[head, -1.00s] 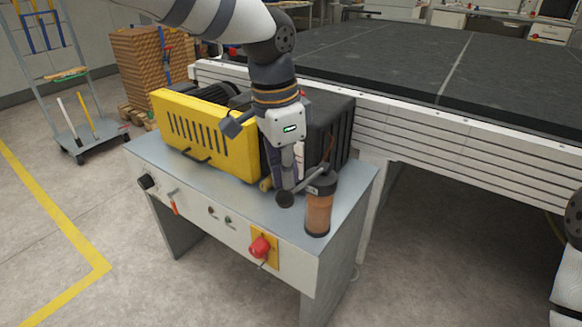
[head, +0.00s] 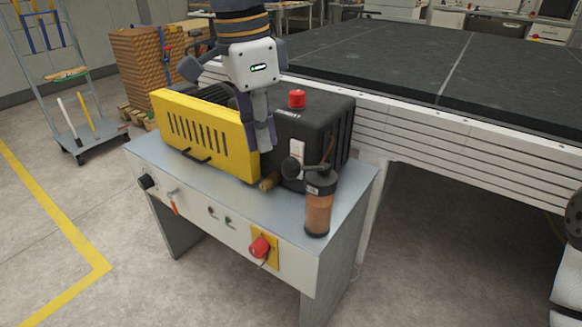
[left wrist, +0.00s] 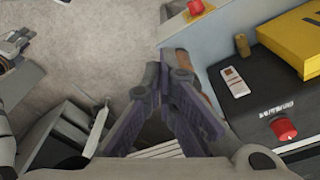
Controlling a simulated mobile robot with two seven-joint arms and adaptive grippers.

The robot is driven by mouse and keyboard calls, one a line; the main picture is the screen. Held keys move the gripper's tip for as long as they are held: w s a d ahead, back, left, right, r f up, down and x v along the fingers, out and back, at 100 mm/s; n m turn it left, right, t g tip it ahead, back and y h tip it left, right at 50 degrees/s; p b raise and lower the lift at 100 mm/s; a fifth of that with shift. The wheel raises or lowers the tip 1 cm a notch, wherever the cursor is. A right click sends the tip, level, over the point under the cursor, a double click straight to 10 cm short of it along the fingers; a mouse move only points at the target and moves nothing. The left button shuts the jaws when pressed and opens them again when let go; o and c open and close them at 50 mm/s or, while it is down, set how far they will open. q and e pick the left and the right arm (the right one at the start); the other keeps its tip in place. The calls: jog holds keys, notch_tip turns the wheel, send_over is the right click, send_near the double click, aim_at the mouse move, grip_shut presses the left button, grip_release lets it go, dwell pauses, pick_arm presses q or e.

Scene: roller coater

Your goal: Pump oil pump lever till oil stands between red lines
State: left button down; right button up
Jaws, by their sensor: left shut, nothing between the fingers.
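The oil pump (head: 319,210), a cylinder with a dark cap and brown oil-coloured body, stands at the table's right front corner. Its lever ends in a black ball knob (head: 291,167) and points left, raised. My left gripper (head: 264,148) is shut and empty, fingers down, above and left of the knob and apart from it in the head view. In the left wrist view the shut fingers (left wrist: 168,80) hide part of the pump. A white gauge plate (head: 297,153) is on the black box; it also shows in the left wrist view (left wrist: 234,82). Its oil level is too small to read.
The yellow cover (head: 207,135) and black box (head: 335,120) with a red knob (head: 296,99) stand behind on the grey table (head: 270,205). A red switch (head: 259,247) is on the table's front. The large dark roller bed (head: 430,70) lies behind right.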

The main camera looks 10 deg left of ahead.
pick_arm(q)
jog(key=r, duration=0.4)
jog(key=shift+s+a+r, duration=0.15)
jog(key=shift+a+r, duration=0.05)
dwell(0.6)
